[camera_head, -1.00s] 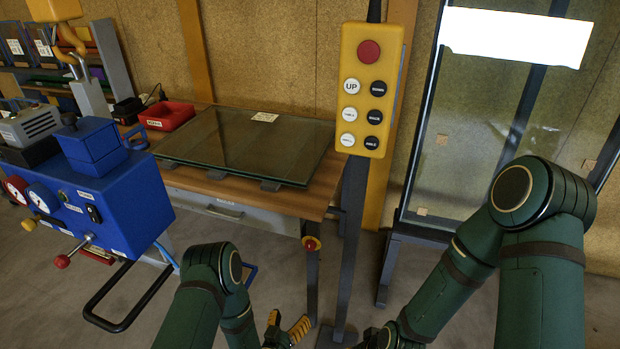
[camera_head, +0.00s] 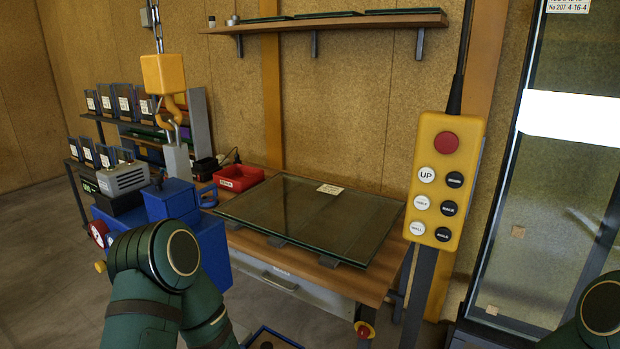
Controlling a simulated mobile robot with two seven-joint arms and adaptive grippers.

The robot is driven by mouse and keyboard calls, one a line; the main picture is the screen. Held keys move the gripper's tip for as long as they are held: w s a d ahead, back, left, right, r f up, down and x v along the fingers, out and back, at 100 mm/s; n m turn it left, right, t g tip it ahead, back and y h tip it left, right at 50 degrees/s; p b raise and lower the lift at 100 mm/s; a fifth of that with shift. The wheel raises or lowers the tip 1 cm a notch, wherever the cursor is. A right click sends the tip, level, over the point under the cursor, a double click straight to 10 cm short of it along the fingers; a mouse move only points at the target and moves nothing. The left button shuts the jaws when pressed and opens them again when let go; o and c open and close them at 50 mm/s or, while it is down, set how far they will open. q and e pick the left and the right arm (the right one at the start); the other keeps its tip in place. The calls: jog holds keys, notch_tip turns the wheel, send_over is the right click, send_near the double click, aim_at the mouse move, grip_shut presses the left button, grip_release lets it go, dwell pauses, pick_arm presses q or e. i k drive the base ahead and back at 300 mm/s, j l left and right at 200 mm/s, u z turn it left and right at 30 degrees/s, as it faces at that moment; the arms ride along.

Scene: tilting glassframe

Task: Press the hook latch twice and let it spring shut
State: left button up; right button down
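The yellow hook block (camera_head: 164,75) hangs from a chain at the upper left in the head view. Its orange-yellow hook (camera_head: 171,108) curves below the block, with a metal shackle-like piece and a grey block (camera_head: 178,160) beneath it. The hook's latch is too small to make out, so I cannot tell whether it is open or shut. My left arm rises in front of the blue machine, below the hook and apart from it in the picture. My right arm shows only at the lower right edge. Neither gripper is in view.
A yellow button pendant (camera_head: 446,180) hangs at centre right. A glass pane (camera_head: 310,215) lies on the wooden table (camera_head: 370,285). The blue machine (camera_head: 213,245) stands below the hook. A red bin (camera_head: 240,178) sits behind. A tall glass frame (camera_head: 500,210) stands at right.

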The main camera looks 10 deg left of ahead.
aim_at(150, 102)
jog(key=u, duration=1.3)
